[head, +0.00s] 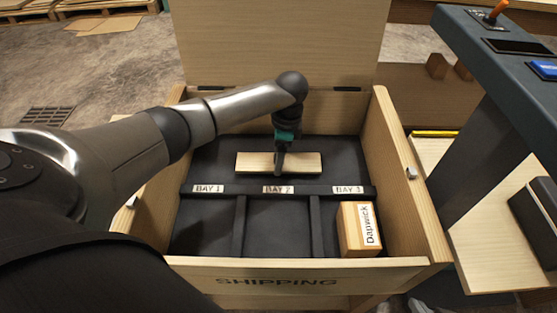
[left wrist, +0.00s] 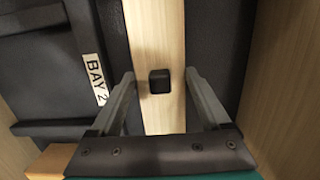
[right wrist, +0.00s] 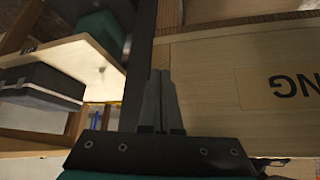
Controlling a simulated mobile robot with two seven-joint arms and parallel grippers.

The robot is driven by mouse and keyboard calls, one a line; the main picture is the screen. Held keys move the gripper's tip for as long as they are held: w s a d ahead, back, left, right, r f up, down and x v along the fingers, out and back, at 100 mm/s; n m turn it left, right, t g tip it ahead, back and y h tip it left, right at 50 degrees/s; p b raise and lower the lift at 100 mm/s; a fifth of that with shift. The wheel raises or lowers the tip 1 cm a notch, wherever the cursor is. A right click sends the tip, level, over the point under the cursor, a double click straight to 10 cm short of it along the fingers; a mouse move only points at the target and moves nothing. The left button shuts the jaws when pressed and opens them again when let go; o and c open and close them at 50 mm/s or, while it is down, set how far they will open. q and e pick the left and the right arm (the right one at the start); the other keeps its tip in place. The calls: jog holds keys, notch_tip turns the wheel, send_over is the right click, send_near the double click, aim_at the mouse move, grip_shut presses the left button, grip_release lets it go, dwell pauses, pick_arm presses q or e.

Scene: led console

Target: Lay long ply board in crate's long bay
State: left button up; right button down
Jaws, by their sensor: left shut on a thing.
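The long ply board (head: 250,162) is pale and lies level along the crate's back bay (head: 215,155), the long one behind the divider with the bay labels. My left gripper (head: 279,170) reaches down over the board's middle. In the left wrist view its fingers (left wrist: 160,75) press the two long edges of the board (left wrist: 157,30), with a black knob (left wrist: 159,81) between them. I cannot tell whether the board touches the bay floor. My right gripper is low outside the crate's front right; in the right wrist view its fingers (right wrist: 160,75) are together and empty.
The crate (head: 155,215) has its lid (head: 275,40) up at the back. A block marked Dapwick (head: 358,230) stands in bay 3; bays 1 and 2 are empty. A dark console (head: 490,95) and a pale shelf (head: 500,240) stand close on the right.

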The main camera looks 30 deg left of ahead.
pick_arm(q)
jog(key=shift+f, duration=0.55)
pick_arm(e)
jog(key=shift+w+a+t+y, duration=0.3)
jog(key=shift+w+a+t, duration=0.3)
jog(key=shift+a, duration=0.1)
pick_arm(q)
jog(key=shift+f, duration=0.1)
pick_arm(e)
jog(key=shift+f, duration=0.1)
pick_arm(q)
jog(key=o, duration=1.3)
pick_arm(e)
jog(key=shift+a, duration=0.1)
